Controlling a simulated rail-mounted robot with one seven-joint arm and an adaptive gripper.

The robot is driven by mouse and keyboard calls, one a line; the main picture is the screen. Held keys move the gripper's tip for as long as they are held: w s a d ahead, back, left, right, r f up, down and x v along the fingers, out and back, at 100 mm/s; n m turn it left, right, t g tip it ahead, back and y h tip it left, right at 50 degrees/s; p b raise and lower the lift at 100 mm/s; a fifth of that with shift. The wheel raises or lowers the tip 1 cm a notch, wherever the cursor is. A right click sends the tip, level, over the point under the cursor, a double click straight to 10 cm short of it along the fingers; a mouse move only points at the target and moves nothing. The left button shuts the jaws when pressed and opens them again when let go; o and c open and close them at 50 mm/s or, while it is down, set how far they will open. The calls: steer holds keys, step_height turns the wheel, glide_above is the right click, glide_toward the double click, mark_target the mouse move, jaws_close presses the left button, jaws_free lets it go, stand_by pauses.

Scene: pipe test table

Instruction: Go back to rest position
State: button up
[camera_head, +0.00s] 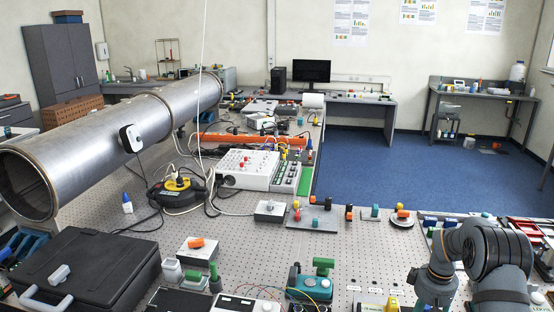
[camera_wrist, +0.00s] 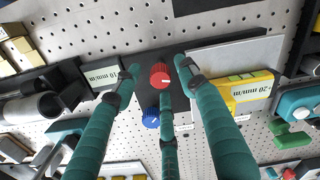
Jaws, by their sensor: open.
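I see nothing held. I cannot tell how far the tips are above the panel. In the head view my arm (camera_head: 492,250) is bent at the lower right over the near part of the pipe test table (camera_head: 355,262); its fingertips are not clear there.
Labelled blocks marked 10 mm/m (camera_wrist: 104,77) and 20 mm/m (camera_wrist: 252,90) flank the panel. A teal device (camera_head: 309,283) with a green handle stands left of my arm. A black case (camera_head: 85,265) and large metal pipe (camera_head: 100,135) occupy the left. Perforated tabletop lies bare mid-table.

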steer(key=shift+r+n+b, duration=0.3)
steer(key=shift+r+n, duration=0.1)
steer(key=shift+r, duration=0.05)
step_height(320, 180, up, 9)
steer(key=b, duration=0.1)
steer(key=shift+r+b, duration=0.15)
steer(key=shift+b, duration=0.2)
step_height(320, 180, down, 10)
steer(key=shift+s+r+p, duration=0.1)
steer(key=shift+p, duration=0.85)
steer(key=shift+f+m+b, duration=0.55)
steer(key=shift+m+b, duration=0.15)
steer(key=shift+b, duration=0.35)
steer(key=m+b, duration=0.3)
steer(key=m, duration=0.1)
steer(key=m+b, duration=0.1)
steer(key=m, duration=0.1)
steer(key=m+b, duration=0.1)
steer(key=m, duration=0.1)
steer(key=shift+r, duration=0.35)
